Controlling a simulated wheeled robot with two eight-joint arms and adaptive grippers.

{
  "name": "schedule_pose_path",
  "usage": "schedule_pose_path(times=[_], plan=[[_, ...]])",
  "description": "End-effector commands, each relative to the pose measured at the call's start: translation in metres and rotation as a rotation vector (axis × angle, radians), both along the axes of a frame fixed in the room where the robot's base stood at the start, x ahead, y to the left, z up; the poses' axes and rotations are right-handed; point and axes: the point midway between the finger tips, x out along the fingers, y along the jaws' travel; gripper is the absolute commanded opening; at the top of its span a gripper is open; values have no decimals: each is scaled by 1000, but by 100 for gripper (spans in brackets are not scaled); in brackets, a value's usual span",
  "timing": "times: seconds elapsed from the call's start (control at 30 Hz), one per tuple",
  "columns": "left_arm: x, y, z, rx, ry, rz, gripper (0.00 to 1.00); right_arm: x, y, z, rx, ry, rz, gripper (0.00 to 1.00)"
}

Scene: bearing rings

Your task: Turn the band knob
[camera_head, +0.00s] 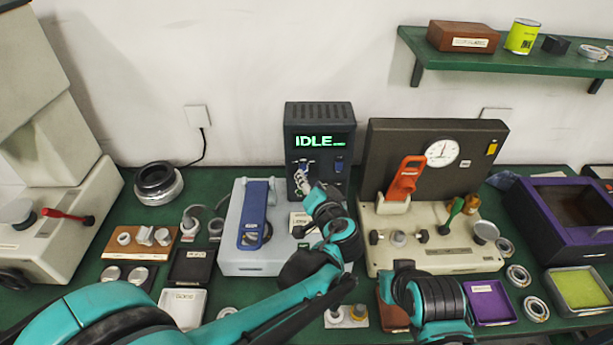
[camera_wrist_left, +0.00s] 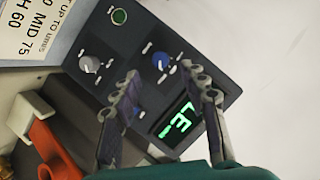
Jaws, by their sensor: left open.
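A dark control box (camera_head: 320,118) with a lit "IDLE" display stands at the back of the bench. In the left wrist view its panel carries a blue knob (camera_wrist_left: 160,63), a grey knob (camera_wrist_left: 90,65) and a green round button (camera_wrist_left: 119,16). The small print is too blurred to tell which knob is the band knob. My left gripper (camera_head: 303,172) is open and empty in front of this panel. In the left wrist view its fingertips (camera_wrist_left: 164,74) lie either side of the blue knob in the picture; contact cannot be told. My right gripper's fingers do not show.
A pale fixture with a blue lever (camera_head: 254,215) stands left of the box. A gauge panel (camera_head: 433,150) with an orange handle (camera_head: 405,178) stands close on the right. Trays and bearing rings crowd the bench front. A green shelf (camera_head: 490,55) hangs upper right.

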Motion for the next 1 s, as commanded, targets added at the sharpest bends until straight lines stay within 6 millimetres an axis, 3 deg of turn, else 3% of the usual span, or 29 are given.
schedule_pose_path(times=[0.1,0.33,0.9,1.0], plan=[[-25,-7,9,0,1,-5,44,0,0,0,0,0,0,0],[-54,-14,19,0,0,-3,44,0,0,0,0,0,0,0],[-60,-14,21,0,0,0,44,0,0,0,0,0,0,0],[-60,-4,19,-6,21,13,44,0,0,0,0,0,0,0]])
